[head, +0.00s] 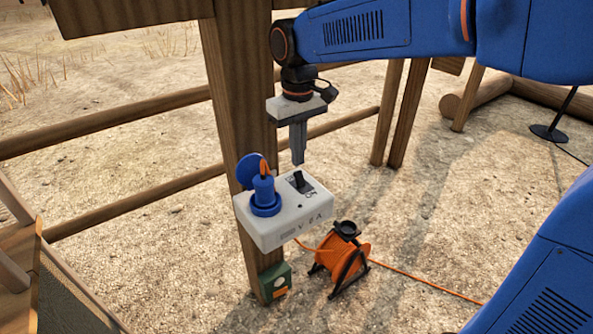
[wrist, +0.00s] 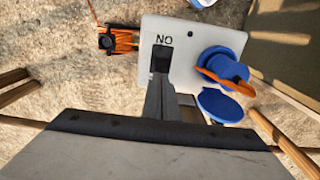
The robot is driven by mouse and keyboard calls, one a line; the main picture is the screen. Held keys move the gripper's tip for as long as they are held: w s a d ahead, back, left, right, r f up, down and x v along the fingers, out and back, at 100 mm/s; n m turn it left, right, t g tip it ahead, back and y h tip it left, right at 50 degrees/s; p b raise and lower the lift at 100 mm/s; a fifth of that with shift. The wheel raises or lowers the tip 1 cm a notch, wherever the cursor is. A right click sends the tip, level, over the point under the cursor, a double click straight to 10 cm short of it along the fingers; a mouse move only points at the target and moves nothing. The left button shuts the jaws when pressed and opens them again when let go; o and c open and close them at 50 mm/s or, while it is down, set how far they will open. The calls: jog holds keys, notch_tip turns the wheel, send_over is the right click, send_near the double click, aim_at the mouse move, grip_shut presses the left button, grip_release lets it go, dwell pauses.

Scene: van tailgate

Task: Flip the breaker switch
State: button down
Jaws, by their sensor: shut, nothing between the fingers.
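The breaker switch (head: 299,181) is a small black rocker on top of a pale grey box (head: 285,228) fixed to a wooden post. In the wrist view the box (wrist: 183,37) shows the letters "NO" beside the dark switch (wrist: 161,58). My gripper (head: 299,161) is shut and empty, pointing down just above the switch. In the wrist view its fingertips (wrist: 160,80) overlap the near end of the switch and hide part of it. I cannot tell whether they touch it.
A blue plug (head: 264,195) with an open blue cap (head: 250,170) stands on the box left of the switch. An orange cable reel (head: 343,256) and a green box (head: 274,282) are below. The wooden post (head: 238,90) rises behind my gripper.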

aim_at(301, 173)
jog(key=shift+r, duration=2.45)
jog(key=shift+d, duration=0.1)
jog(key=s+d+f+m+t, duration=0.15)
jog(key=s+d, duration=0.25)
jog(key=d, duration=0.4)
jog(key=s+d+f+m+t, duration=0.1)
jog(key=s+d+m, duration=0.1)
jog(key=s+d, duration=0.5)
jog(key=s+d+f+m+t, duration=0.2)
jog(key=s+d+f+m, duration=0.1)
jog(key=s+d+f, duration=0.6)
jog(key=d, duration=0.3)
jog(key=shift+s, duration=0.35)
jog(key=shift+a, duration=0.15)
